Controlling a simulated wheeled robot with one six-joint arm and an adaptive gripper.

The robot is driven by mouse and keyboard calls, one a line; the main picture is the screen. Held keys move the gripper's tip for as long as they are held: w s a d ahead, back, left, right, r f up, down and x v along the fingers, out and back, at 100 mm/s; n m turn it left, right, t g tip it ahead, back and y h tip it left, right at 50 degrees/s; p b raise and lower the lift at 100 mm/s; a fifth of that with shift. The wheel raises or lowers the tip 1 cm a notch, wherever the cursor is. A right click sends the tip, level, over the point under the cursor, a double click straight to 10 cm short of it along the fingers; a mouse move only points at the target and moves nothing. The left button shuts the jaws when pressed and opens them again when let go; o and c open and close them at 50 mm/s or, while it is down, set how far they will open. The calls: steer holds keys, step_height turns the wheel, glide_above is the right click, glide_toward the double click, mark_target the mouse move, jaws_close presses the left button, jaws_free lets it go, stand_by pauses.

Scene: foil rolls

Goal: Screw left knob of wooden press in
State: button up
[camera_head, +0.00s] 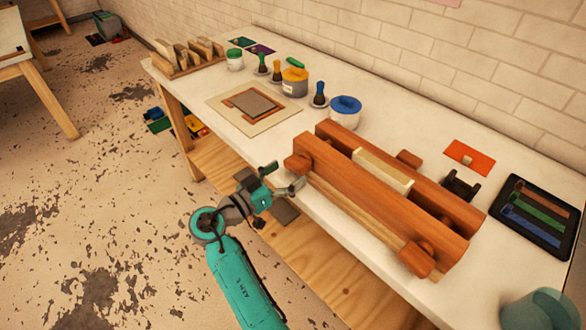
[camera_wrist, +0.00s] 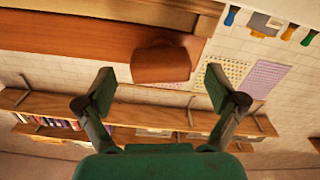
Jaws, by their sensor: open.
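The wooden press (camera_head: 345,175) lies on the white workbench, with two long reddish-brown beams and a pale block (camera_head: 382,170) between them. Its left knob (camera_head: 297,164) sticks out at the left end of the front beam. Its right knob (camera_head: 416,260) is at the other end. My gripper (camera_head: 284,179) is open and empty, just in front of the left knob. In the wrist view the left knob (camera_wrist: 160,62) stands ahead of and between the open fingers (camera_wrist: 160,84), apart from both. I cannot tell the exact gap in depth.
A framed screen (camera_head: 252,103) lies left of the press. Behind it stand paint jars (camera_head: 345,112) and stamps. An ink tray (camera_head: 535,215) lies to the right. The bench has a lower wooden shelf (camera_head: 335,270). The floor in front is open.

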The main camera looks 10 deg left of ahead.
steer(key=v, duration=0.9)
steer(key=shift+s, duration=0.2)
steer(key=shift+a, duration=0.2)
